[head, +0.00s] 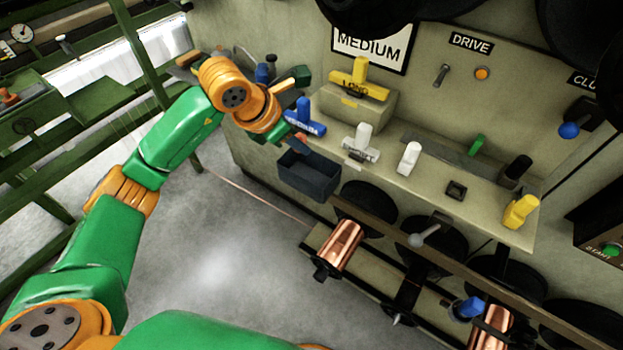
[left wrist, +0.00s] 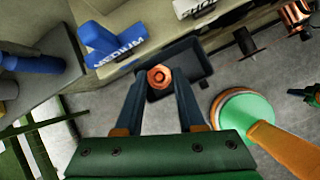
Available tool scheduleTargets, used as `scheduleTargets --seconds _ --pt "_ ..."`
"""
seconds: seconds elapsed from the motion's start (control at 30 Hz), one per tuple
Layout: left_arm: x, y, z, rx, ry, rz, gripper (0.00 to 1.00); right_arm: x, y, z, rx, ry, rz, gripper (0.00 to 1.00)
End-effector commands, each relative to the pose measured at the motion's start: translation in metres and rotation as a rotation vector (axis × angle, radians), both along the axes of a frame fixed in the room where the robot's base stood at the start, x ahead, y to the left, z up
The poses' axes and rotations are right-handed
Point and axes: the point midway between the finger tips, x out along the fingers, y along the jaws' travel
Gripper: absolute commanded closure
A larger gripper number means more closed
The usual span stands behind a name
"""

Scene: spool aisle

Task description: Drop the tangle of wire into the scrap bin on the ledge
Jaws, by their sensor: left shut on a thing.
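The tangle of wire is a small copper-coloured lump (head: 301,137), also seen in the left wrist view (left wrist: 159,77). My left gripper (head: 296,141) is shut on it, with the lump between the fingertips (left wrist: 160,82). The scrap bin (head: 308,176) is a dark, open-topped box at the left end of the ledge (head: 455,177). The gripper and wire are above the bin's back left part in the head view. In the left wrist view the bin (left wrist: 190,72) shows behind and below the fingertips, partly hidden by them.
A blue MEDIUM block (head: 305,119) stands close beside the gripper. A yellow LONG block (head: 358,82), a white SHORT block (head: 360,143) and a white peg (head: 408,158) stand along the panel. Copper spools (head: 341,245) are below. The floor (head: 220,250) at left is clear.

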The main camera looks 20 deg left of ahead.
Motion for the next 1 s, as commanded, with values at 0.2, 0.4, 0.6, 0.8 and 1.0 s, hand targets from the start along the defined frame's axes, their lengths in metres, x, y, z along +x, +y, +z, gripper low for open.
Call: scheduleTargets --seconds 0.2,0.4,0.6,0.8,1.0 --pt "0.000 0.000 -0.008 -0.001 -0.001 0.000 1.00 0.000 0.000 -0.006 0.000 0.000 0.000 1.00" --pt "0.000 0.000 -0.008 0.000 -0.001 -0.001 0.29 0.000 0.000 -0.006 0.000 0.000 0.000 1.00" --pt "0.000 0.000 -0.008 0.000 -0.001 -0.001 0.27 0.000 0.000 -0.006 0.000 0.000 0.000 1.00" --pt "-0.006 0.004 0.004 -0.001 -0.006 0.000 0.27 0.000 0.000 -0.009 0.000 0.000 0.000 1.00" --pt "-0.026 0.014 0.040 -0.001 -0.006 -0.001 0.27 0.000 0.000 -0.014 0.000 0.000 0.000 1.00"
